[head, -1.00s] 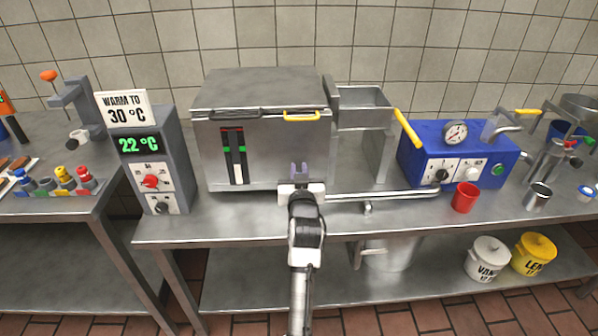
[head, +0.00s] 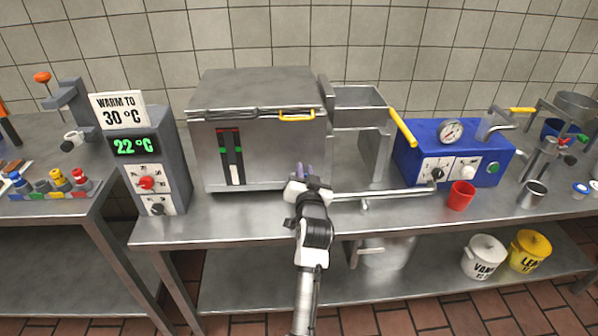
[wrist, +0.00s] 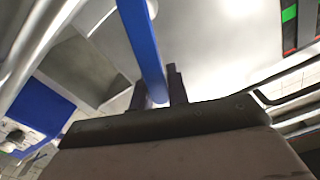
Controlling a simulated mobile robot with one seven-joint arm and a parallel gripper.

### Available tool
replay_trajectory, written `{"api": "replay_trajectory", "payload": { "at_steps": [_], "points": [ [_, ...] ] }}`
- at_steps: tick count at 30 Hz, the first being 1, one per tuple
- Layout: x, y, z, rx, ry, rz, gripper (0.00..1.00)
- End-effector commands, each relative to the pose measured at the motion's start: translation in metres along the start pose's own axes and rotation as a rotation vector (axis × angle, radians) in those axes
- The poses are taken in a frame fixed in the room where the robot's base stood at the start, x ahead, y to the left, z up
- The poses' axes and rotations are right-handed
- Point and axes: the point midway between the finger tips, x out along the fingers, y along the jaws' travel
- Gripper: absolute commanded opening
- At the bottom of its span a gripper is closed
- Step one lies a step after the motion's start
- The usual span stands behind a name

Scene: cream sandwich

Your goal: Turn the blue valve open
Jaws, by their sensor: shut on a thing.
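A blue valve handle (wrist: 140,40) shows in the wrist view as a long flat bar running from the top edge down between my fingers. My gripper (wrist: 155,92) is shut on it, with one dark finger on each side of its lower end. In the head view my gripper (head: 304,170) is in front of the lower right part of the steel tank (head: 275,165), above the pipe's left end. The handle is hidden there behind my gripper, so its angle cannot be told from that view.
A steel pipe (head: 390,193) runs right to the blue box (head: 409,166). A red cup (head: 460,196) stands in front of the box. A grey control column (head: 178,165) stands left of the tank. The tabletop (head: 235,220) before the tank is clear.

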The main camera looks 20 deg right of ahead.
Motion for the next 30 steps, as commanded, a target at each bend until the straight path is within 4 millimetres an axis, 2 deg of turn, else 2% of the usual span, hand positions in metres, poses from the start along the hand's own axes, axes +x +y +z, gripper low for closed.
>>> {"api": "replay_trajectory", "payload": {
  "at_steps": [14,30],
  "points": [
    [0.0,0.031,0.008,0.456,-0.001,0.001,0.0],
    [0.0,0.056,0.029,0.933,-0.001,0.002,0.0]
  ]
}}
